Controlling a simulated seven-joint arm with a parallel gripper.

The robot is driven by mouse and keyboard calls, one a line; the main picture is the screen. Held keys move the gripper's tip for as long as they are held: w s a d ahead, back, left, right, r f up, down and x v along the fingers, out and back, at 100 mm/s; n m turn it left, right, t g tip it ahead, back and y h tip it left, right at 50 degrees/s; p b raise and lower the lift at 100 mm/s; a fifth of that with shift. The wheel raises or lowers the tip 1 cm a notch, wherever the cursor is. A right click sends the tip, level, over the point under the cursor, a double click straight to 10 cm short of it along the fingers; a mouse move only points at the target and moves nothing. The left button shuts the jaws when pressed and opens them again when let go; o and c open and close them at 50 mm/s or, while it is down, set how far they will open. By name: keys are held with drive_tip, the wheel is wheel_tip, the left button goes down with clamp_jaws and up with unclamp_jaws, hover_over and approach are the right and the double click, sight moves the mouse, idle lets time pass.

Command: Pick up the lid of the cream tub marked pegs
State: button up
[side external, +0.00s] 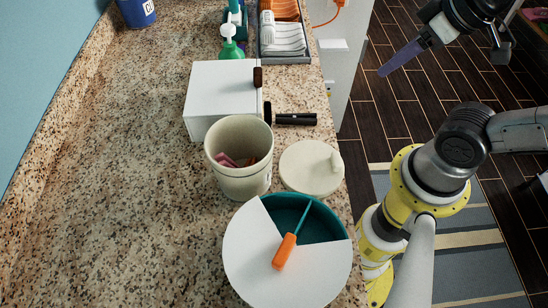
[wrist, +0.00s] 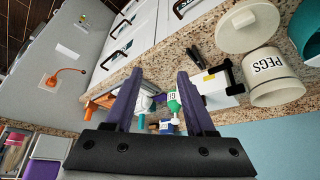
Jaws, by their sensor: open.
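The cream tub (side external: 238,182) stands open and upright on the speckled counter, with reddish items inside. In the wrist view the tub (wrist: 289,92) shows the word PEGS. Its round cream lid (side external: 305,172) lies flat on the counter to the right of the tub, near the counter's edge, with its knob (side external: 336,161) showing. The lid also shows at the top right of the wrist view (wrist: 262,38). My gripper (side external: 382,72) is out over the floor beyond the counter's edge, well away from the lid. In the wrist view its purple fingers (wrist: 160,74) are apart with nothing held between them.
A white box (side external: 215,95) and a black-handled item (side external: 297,119) are behind.

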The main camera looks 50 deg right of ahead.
drive_tip(key=m+g, duration=0.6)
drive_tip(key=m, duration=0.3)
hover_over(337, 158)
wheel_tip(337, 158, down, 13)
drive_tip(key=shift+f, duration=0.15)
drive_tip(key=shift+c, duration=0.2)
clamp_jaws()
